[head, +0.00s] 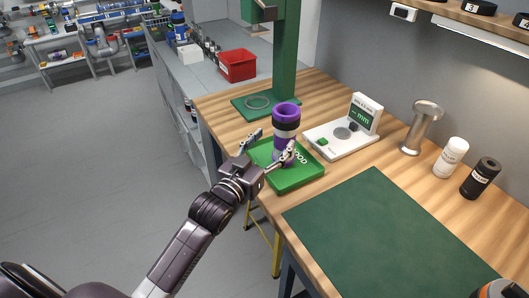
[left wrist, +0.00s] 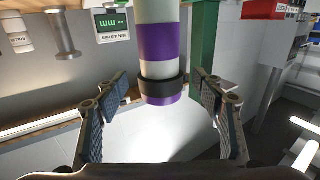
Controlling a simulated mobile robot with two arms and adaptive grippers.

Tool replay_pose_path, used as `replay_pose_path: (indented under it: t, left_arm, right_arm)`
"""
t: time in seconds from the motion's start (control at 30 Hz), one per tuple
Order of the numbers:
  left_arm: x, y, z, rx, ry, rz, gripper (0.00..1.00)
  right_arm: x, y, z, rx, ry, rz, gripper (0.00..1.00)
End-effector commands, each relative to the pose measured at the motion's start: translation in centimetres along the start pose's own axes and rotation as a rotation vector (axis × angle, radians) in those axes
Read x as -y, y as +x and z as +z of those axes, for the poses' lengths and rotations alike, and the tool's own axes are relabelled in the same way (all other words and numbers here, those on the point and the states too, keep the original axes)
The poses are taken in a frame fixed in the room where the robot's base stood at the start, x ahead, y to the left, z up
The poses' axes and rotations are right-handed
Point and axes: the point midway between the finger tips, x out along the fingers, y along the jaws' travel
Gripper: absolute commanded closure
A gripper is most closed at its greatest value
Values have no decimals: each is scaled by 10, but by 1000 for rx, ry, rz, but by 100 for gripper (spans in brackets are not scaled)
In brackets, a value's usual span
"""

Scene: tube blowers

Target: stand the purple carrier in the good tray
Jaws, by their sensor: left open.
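The purple carrier (head: 286,112) is a purple cylinder with a black band and pale sections. In the head view it stands upright over the green good tray (head: 312,171), its lower end partly hidden by a finger, so I cannot see clearly how its base meets the tray floor. My left gripper (head: 275,141) is open at the near side of the carrier, one finger to each side. The left wrist view, turned upside down, shows the carrier (left wrist: 158,45) between the open fingers (left wrist: 160,100), with gaps on both sides. My right gripper is not in view.
A gauge with a display (head: 362,114) stands right of the tray. A green post (head: 285,60) rises behind. A metal spool-like stand (head: 421,128), a white bottle (head: 451,157) and a black bottle (head: 480,178) are at the right. A green mat (head: 385,235) lies bare in front.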

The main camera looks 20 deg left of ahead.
Motion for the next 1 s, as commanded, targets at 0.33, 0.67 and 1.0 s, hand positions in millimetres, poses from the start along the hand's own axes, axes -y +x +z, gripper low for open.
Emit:
replay_pose_path:
  t: [0.33,0.67,1.0]
  left_arm:
    - [0,-42,0,-1,0,0,38]
    - [0,-44,-1,-1,0,0,38]
    - [0,-44,0,0,0,0,38]
  right_arm:
    - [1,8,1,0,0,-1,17]
    - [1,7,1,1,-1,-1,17]
    - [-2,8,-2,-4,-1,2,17]
